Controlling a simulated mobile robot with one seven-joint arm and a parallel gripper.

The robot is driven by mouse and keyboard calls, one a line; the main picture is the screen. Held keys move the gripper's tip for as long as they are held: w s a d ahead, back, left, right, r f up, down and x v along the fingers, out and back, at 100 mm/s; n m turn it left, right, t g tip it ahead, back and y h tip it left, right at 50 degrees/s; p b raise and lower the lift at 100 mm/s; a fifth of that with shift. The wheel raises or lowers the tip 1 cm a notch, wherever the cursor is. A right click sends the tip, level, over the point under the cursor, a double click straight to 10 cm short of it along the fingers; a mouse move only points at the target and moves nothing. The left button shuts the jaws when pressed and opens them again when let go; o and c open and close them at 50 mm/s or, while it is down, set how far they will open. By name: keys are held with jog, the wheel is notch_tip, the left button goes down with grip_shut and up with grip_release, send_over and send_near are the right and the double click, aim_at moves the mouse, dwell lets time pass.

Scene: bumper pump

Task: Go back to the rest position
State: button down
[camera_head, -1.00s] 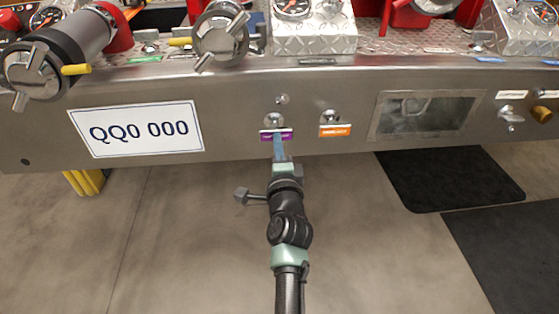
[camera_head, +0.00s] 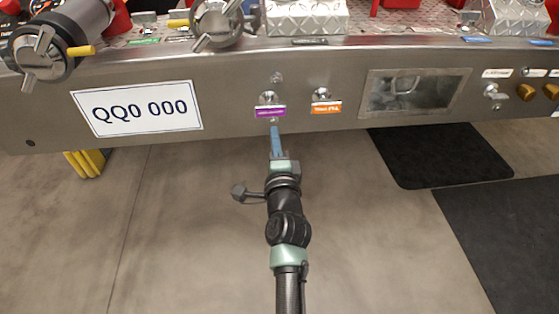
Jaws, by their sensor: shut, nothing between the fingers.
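My gripper (camera_head: 275,132) is in the lower middle of the head view, with blue fingers pointing up toward the metal bumper (camera_head: 230,133). The fingers are shut and empty. Their tips appear just below the purple label (camera_head: 270,111), and a gap to the bumper face seems to show. A small metal knob (camera_head: 268,97) sits at the purple label. A similar knob (camera_head: 322,94) sits above the orange label (camera_head: 326,108) to the right.
A plate reading QQ0 000 (camera_head: 138,108) is on the bumper's left. A recessed window (camera_head: 412,93) and several knobs (camera_head: 526,92) are to the right. Capped pipes (camera_head: 40,60) stand above. Dark mats (camera_head: 440,155) lie on the floor. Floor around my arm is clear.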

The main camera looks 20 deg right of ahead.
jog(key=p+v, duration=0.3)
jog(key=v, duration=0.4)
